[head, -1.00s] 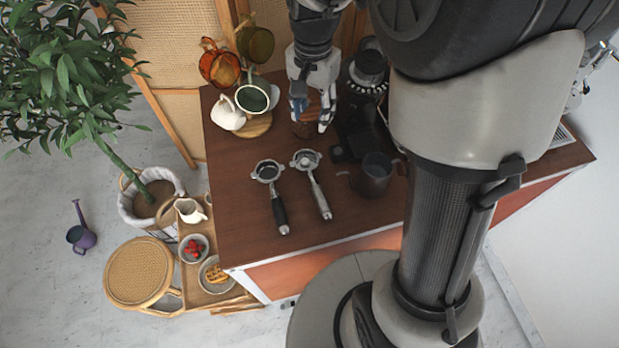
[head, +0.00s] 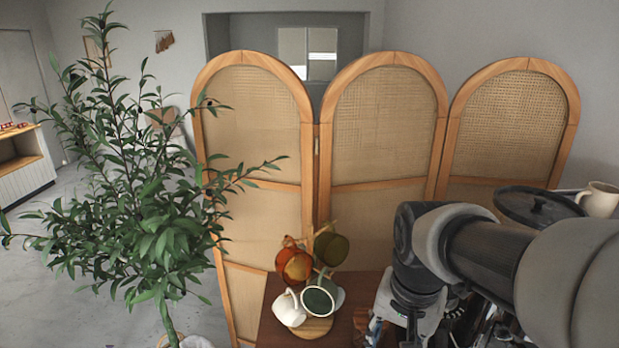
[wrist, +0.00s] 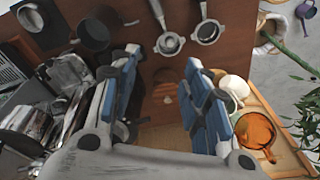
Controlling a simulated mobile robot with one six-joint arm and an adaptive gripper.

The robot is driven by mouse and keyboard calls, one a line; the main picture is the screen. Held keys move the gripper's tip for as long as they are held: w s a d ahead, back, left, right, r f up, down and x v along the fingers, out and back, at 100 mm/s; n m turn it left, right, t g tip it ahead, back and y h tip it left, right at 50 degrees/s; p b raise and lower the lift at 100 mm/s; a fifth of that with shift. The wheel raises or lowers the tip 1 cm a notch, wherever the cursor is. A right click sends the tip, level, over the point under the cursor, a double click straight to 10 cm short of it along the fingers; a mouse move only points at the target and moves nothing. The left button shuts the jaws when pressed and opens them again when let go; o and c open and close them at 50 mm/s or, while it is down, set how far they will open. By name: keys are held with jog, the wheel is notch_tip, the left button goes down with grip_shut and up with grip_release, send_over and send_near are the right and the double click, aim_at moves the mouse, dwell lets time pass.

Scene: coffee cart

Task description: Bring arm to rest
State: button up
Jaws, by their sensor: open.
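My gripper (wrist: 162,60) is open and empty in the wrist view, its blue-padded fingers apart above the brown cart top (wrist: 145,70). A small round brown object (wrist: 165,88) shows on the cart top between the fingers, not gripped. In the head view my arm comes in from the right and bends down. My gripper (head: 376,332) is at the bottom edge there, mostly cut off, right of the mug stand.
The mug stand (head: 312,328) holds an orange mug (head: 294,266), a green mug (head: 329,248) and pale mugs. Two portafilters (wrist: 168,43) and a dark pitcher (wrist: 92,32) lie near my fingers. A folding screen (head: 384,130) stands behind; a plant (head: 150,220) is left.

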jog(key=s+n+t+b, duration=0.1)
jog(key=s+n, duration=0.4)
jog(key=s, duration=0.8)
jog(key=shift+s+n+t+b, duration=0.3)
jog(key=shift+s+n+t, duration=0.1)
jog(key=shift+t, duration=0.5)
